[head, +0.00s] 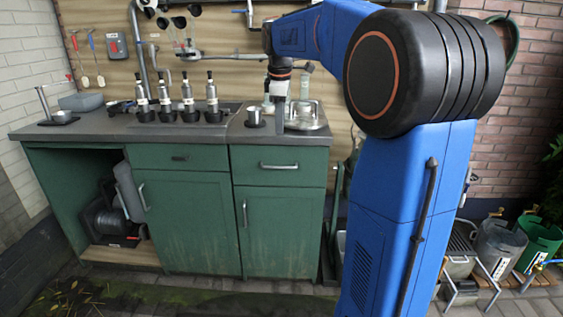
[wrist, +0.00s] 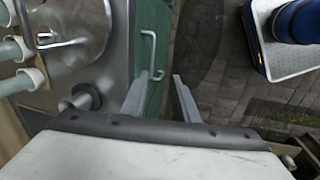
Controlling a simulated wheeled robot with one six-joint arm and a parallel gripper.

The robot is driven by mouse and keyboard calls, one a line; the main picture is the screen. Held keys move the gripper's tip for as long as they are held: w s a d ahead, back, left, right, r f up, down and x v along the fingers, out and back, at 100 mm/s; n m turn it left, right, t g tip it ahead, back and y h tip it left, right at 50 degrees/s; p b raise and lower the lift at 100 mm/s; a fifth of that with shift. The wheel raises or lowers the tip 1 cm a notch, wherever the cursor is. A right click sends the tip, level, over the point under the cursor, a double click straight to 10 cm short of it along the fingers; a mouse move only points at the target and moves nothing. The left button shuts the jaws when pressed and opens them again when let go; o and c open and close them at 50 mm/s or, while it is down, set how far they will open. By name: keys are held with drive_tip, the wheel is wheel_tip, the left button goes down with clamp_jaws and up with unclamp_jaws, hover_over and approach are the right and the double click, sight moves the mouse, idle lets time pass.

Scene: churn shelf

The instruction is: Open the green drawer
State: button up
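The green cabinet has two green drawer fronts under its grey worktop. The right drawer (head: 265,177) has a pale metal bar handle (head: 279,166); the left drawer (head: 208,158) has a darker handle (head: 180,158). Both look shut. My gripper (head: 281,128) points down above the right drawer, near the worktop's front edge. In the wrist view my gripper (wrist: 160,77) is open and empty, its fingers apart. A bar handle (wrist: 149,48) on a green front (wrist: 150,18) shows beyond the fingertips, not between them. The exact height between fingers and handle is unclear.
Cabinet doors (head: 280,230) lie below the drawers. The paved floor (wrist: 215,75) in front is mostly clear.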

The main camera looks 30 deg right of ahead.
drive_tip(key=w+d, duration=0.1)
drive_tip(key=w, duration=0.1)
approach(282, 160)
drive_tip(key=shift+n, duration=0.3)
drive_tip(key=f, duration=0.2)
drive_tip(key=s+a+f, duration=0.1)
drive_tip(key=f, duration=0.4)
drive_tip(key=shift+s+a+f, duration=0.15)
drive_tip(key=shift+s+f, duration=0.25)
clamp_jaws()
